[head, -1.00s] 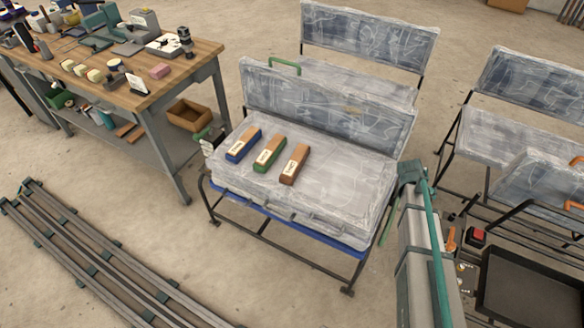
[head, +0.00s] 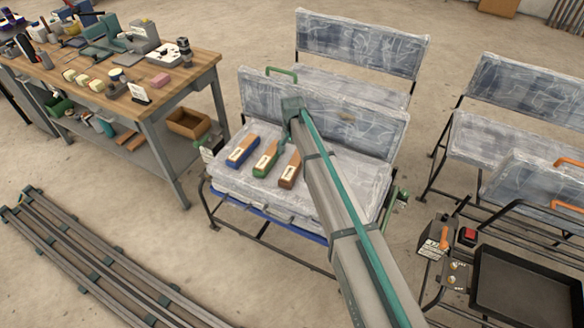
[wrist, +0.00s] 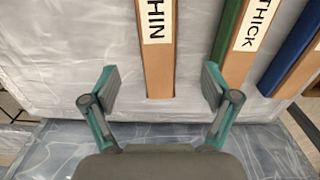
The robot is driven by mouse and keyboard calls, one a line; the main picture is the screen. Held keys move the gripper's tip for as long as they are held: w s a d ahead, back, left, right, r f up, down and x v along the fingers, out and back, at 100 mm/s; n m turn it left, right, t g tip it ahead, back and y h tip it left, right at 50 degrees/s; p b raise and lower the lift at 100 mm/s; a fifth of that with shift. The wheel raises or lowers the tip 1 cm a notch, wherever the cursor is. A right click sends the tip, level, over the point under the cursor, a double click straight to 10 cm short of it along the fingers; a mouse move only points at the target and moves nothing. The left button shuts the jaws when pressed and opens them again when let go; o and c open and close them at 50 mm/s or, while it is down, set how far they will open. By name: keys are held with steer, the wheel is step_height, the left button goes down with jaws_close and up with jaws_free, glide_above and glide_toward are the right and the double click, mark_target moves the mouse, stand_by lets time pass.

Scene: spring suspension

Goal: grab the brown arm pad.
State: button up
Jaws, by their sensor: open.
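The brown arm pad (head: 289,171) lies on the plastic-wrapped seat (head: 335,190), at the right end of a row of three pads. In the wrist view the brown pad (wrist: 158,72) has a white label reading "THIN" and runs up out of the frame. My gripper (wrist: 160,88) is open and empty, its two fingers on either side of the pad's near end.
The green-sided pad (head: 266,158), labelled "THICK" in the wrist view, lies beside the brown one. The blue-sided pad (head: 242,151) lies beyond it. The wrapped backrest (head: 350,115) rises behind. A workbench (head: 185,75) stands at left, and a black tray (head: 525,285) at right.

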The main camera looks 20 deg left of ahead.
mark_target(293, 164)
steer(key=shift+w+d+f+p, duration=0.1)
steer(key=shift+f+p, duration=0.5)
steer(key=shift+f, duration=1.15)
steer(key=shift+d+f+p, duration=0.1)
steer(key=shift+f+p, duration=0.45)
steer(key=shift+f, duration=1.2)
steer(key=c, duration=1.4)
steer(key=shift+r, duration=0.2)
